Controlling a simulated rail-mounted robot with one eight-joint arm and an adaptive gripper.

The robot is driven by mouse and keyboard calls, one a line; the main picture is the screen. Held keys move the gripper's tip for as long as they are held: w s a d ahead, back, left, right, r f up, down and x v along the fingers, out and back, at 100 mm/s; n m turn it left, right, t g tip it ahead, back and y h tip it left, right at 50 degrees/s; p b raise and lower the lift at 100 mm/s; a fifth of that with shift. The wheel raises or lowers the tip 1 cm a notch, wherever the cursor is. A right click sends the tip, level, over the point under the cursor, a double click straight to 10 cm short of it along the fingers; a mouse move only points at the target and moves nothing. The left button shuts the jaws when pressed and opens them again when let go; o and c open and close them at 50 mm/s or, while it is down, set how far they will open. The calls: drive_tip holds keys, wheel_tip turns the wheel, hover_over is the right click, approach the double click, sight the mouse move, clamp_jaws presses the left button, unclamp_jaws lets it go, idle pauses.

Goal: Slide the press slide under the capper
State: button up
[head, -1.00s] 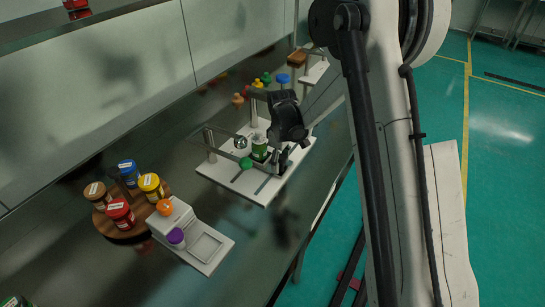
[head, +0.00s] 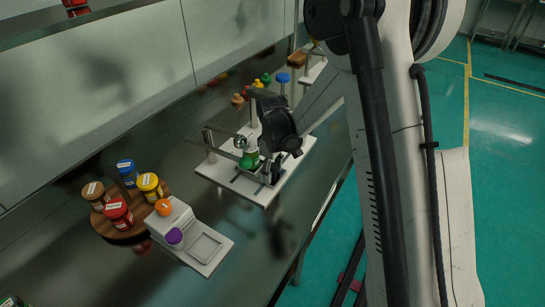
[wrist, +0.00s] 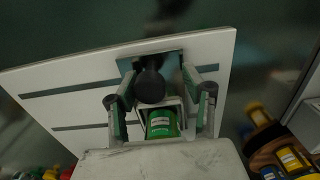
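The capper is a white board (head: 222,172) with a metal post frame and a silver ball (head: 240,141). Its board, with two dark slots, also shows in the wrist view (wrist: 70,95). A green jar (wrist: 162,123) sits in a small white holder, apparently the press slide (wrist: 143,112), with a black round knob (wrist: 150,86) just beyond it. My gripper (wrist: 160,78) is low over the board, its fingers apart on either side of the knob and holder. No firm contact shows.
At the left a round wooden tray (head: 112,229) carries several labelled jars. A white stepped stand (head: 207,247) holds an orange cap (head: 164,207) and a purple cap (head: 174,237). Several coloured pieces stand behind the capper. Dark bench is bare between stand and capper.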

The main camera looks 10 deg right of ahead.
drive_tip(key=shift+s+a+b, duration=0.45)
drive_tip(key=shift+s+a, duration=1)
drive_tip(key=shift+s, duration=0.15)
drive_tip(key=o, duration=1.2)
wheel_tip(320, 180, up, 9)
drive_tip(key=p, duration=0.4)
drive_tip(key=shift+p, duration=0.3)
